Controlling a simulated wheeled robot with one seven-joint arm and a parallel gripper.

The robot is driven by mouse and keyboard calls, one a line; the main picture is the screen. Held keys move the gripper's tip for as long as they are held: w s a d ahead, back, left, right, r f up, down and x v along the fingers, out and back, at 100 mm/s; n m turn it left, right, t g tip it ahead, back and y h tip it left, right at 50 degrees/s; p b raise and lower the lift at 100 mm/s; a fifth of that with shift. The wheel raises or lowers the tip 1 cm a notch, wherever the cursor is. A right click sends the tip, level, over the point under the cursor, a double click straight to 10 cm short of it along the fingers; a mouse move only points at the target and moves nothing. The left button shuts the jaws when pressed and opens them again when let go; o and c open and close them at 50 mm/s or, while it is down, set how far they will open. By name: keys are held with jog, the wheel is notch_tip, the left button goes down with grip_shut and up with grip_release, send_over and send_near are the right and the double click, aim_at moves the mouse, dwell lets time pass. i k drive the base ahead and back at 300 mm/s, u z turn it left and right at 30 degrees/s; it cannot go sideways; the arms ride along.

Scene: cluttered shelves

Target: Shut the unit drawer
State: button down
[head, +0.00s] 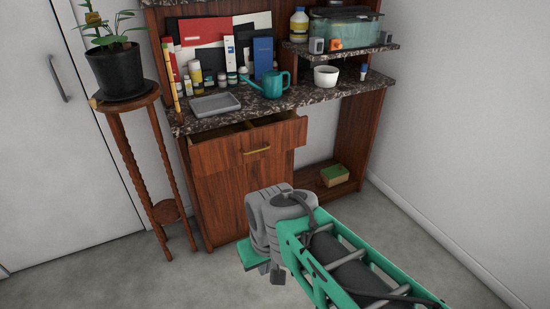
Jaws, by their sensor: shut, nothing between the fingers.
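The unit (219,196) is dark wood with a speckled stone top. Its drawer (221,150) stands partly open under the counter, with a brass bar handle (256,150) on its front. The drawer's inside shows as a narrow dark gap behind the front. My gripper (262,268) is in the lower middle of the head view, in front of the unit and below the drawer. It is shut and empty, and it looks apart from the drawer. My wrist hides part of the gripper and the lower right of the cabinet door.
A potted plant (115,71) stands on a wooden stand (130,150) at the left. A teal watering can (272,84) and a grey tray (214,104) sit on the counter. A green and yellow box (334,175) lies on the low shelf. The floor at front left is clear.

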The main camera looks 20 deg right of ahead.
aim_at(211, 152)
jog(key=u, duration=0.25)
jog(key=i, duration=1.2)
jog(key=z, duration=0.25)
